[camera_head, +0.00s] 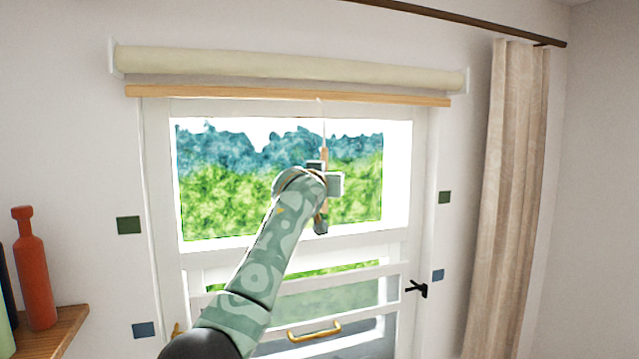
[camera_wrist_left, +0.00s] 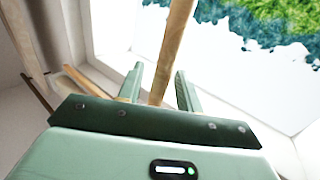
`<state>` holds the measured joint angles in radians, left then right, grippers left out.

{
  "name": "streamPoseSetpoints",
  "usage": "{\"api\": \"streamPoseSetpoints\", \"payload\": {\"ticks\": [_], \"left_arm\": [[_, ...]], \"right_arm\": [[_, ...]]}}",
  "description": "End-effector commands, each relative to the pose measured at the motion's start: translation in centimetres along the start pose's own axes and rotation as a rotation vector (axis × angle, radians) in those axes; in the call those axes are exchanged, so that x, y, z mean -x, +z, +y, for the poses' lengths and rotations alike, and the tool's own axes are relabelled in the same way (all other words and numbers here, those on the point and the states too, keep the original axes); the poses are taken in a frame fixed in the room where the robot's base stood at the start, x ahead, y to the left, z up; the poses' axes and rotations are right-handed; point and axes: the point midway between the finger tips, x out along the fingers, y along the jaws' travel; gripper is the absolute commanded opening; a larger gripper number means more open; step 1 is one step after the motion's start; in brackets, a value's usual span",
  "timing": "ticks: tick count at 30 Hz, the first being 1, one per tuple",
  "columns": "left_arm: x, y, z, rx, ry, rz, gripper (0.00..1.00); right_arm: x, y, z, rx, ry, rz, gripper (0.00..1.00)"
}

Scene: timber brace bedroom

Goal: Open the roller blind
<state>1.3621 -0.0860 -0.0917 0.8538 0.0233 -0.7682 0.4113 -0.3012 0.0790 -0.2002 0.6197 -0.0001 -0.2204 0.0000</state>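The roller blind shows in the head view as a cream roll (camera_head: 280,66) above the window, with a wooden bottom bar (camera_head: 290,95) just beneath it. The fabric is almost wholly rolled up. A thin cord (camera_head: 323,118) hangs from the bar to a wooden pull (camera_head: 323,153). My left gripper (camera_head: 322,184) is at the pull, in front of the window. In the left wrist view the pull (camera_wrist_left: 174,48) runs between the two fingers of my left gripper (camera_wrist_left: 159,70), with gaps seen on both sides. My right gripper is out of view.
A glazed door or window frame (camera_head: 405,190) has a gold handle (camera_head: 314,331) and a black latch (camera_head: 417,289). A beige curtain (camera_head: 508,180) hangs at right. A wooden shelf (camera_head: 62,335) at lower left holds a red bottle (camera_head: 35,275).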

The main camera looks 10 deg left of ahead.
Motion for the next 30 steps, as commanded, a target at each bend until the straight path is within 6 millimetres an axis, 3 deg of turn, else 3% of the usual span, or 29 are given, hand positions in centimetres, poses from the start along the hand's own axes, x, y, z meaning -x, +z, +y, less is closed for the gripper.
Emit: {"api": "streamPoseSetpoints", "payload": {"ticks": [8, 15, 21, 30], "left_arm": [[3.5, 0.6, 0.2, 0.003, 0.003, 0.004, 0.36], [9.6, 0.7, 0.2, 0.003, 0.003, 0.004, 0.36], [14.0, 0.4, 0.1, 0.002, 0.002, 0.002, 0.36], [16.1, 0.1, 0.0, 0.0, 0.001, -0.001, 0.36]], "right_arm": [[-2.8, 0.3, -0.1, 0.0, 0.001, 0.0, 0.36], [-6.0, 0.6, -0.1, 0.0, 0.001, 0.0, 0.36], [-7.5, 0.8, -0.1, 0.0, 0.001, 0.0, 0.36], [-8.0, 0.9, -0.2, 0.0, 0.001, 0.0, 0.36]]}}
